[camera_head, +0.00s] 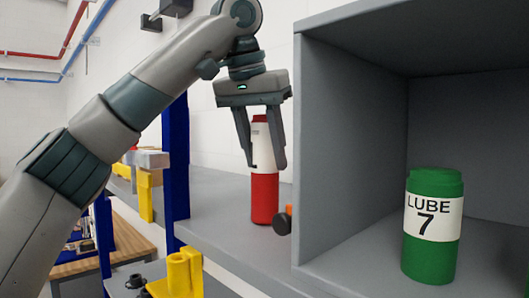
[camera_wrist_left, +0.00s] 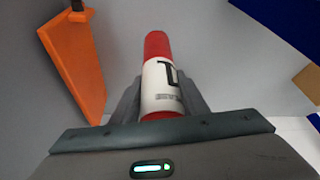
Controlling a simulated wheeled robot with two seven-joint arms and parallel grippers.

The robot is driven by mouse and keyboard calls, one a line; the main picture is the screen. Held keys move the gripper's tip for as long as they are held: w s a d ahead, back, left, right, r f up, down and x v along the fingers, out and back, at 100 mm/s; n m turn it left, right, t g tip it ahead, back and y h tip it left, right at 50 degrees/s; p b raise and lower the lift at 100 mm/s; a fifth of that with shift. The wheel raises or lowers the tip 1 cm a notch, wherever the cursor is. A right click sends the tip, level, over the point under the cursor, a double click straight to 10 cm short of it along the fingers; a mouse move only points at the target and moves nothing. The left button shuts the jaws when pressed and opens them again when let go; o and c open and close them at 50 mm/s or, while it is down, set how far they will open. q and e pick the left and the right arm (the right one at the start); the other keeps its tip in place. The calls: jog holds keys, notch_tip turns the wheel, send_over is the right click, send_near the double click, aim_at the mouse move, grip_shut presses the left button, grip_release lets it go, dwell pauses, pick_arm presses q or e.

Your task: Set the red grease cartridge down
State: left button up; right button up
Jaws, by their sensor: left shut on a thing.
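The red grease cartridge (camera_head: 265,198) is red with a white label band and stands upright over the grey shelf, left of the open cubby. My left gripper (camera_head: 265,164) comes down from above with its fingers on both sides of the cartridge's upper part and is shut on it. The cartridge's base is at or very near the shelf surface; I cannot tell whether it touches. In the left wrist view the cartridge (camera_wrist_left: 158,90) lies between the fingers, its label partly showing dark letters. My right gripper is not in view.
A green can labelled LUBE 7 (camera_head: 432,240) stands inside the grey cubby (camera_head: 345,130). A dark round-ended object (camera_head: 281,222) with an orange part is close beside the cartridge's base. A blue post (camera_head: 176,160) and yellow holders (camera_head: 180,272) are at left. The shelf (camera_head: 215,190) is bare left of the cartridge.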

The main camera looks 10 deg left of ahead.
pick_arm(q)
jog(key=shift+s+f, duration=0.1)
jog(key=shift+f, duration=0.05)
jog(key=o, duration=1.4)
jog(key=shift+f, duration=0.1)
jog(key=shift+o, duration=0.2)
jog(key=shift+r, duration=0.2)
jog(key=v, duration=1.2)
jog(key=shift+b, duration=0.35)
jog(key=shift+a, duration=0.1)
